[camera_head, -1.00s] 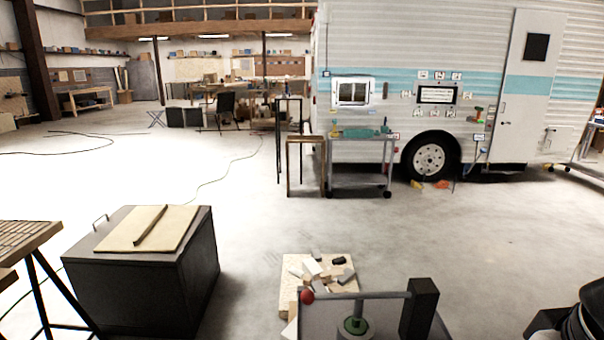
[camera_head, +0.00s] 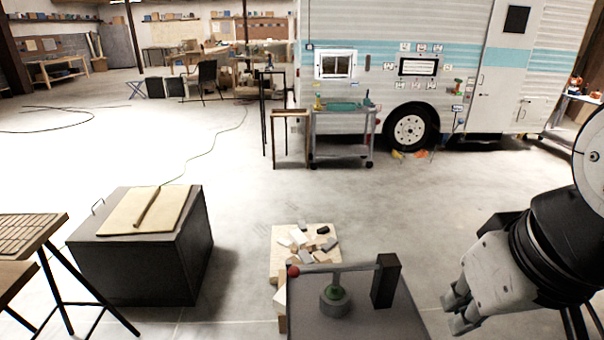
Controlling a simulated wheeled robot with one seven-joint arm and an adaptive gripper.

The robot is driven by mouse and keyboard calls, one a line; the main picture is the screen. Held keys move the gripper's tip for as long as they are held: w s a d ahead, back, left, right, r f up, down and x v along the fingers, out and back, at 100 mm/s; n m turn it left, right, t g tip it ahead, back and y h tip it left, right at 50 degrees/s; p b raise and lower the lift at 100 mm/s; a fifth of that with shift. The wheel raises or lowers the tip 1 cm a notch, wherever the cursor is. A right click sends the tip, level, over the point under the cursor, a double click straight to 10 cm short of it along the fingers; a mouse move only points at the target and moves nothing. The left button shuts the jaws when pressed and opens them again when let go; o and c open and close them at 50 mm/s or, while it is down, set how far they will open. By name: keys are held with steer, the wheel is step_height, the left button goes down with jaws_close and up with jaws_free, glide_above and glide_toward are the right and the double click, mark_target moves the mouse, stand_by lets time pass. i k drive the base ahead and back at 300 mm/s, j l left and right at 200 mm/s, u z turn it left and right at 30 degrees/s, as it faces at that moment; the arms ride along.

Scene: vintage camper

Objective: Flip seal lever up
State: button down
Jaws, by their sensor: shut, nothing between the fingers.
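The seal lever (camera_head: 340,267) is a grey bar lying roughly level on a grey-topped stand (camera_head: 352,322) at the bottom centre. It has a red ball knob (camera_head: 293,271) at its left end and meets a black upright block (camera_head: 385,280) at its right end. Under the bar is a round grey fitting with a green part (camera_head: 334,295). My gripper (camera_head: 459,311) is at the lower right, to the right of the stand and apart from the lever. Its fingers are shut and empty, pointing down and left.
A pale board with loose blocks (camera_head: 300,240) lies behind the stand. A dark chest (camera_head: 140,260) with a tan board on top stands at left, beside a trestle table (camera_head: 28,238). The camper (camera_head: 440,70) and a small cart (camera_head: 342,130) are farther back. The middle floor is clear.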

mark_target(293, 272)
steer(key=i+j, duration=0.2)
steer(key=j+u, duration=0.85)
steer(key=j, duration=0.3)
steer(key=i+u, duration=0.1)
steer(key=i, duration=0.2)
